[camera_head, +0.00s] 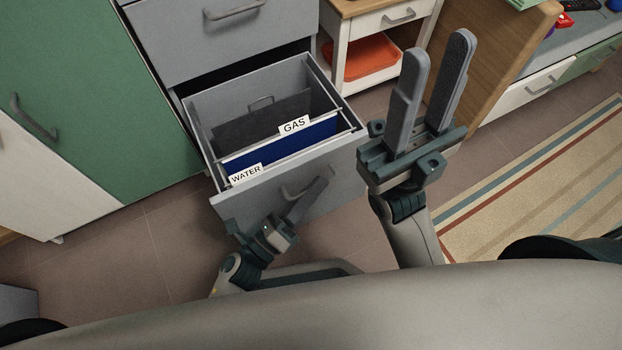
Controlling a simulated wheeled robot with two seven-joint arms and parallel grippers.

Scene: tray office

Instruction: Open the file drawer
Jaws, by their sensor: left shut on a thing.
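The grey file drawer (335,168) is pulled out from its cabinet, and its inside shows from above. It holds a blue folder (300,141), a dark folder, and label tabs reading GAS (293,126) and WATER (246,174). My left gripper (315,192) is at the drawer front, shut on the drawer handle (293,193), which is partly hidden by the fingers. My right gripper (436,82) is raised to the right of the drawer, fingers pointing up and apart with nothing between them.
A closed grey drawer (215,35) is above the open one. A green cabinet (80,85) stands at left. A white stand with an orange tray (370,58) is behind at right. A striped rug (530,175) lies at right. Bare floor shows left of my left gripper.

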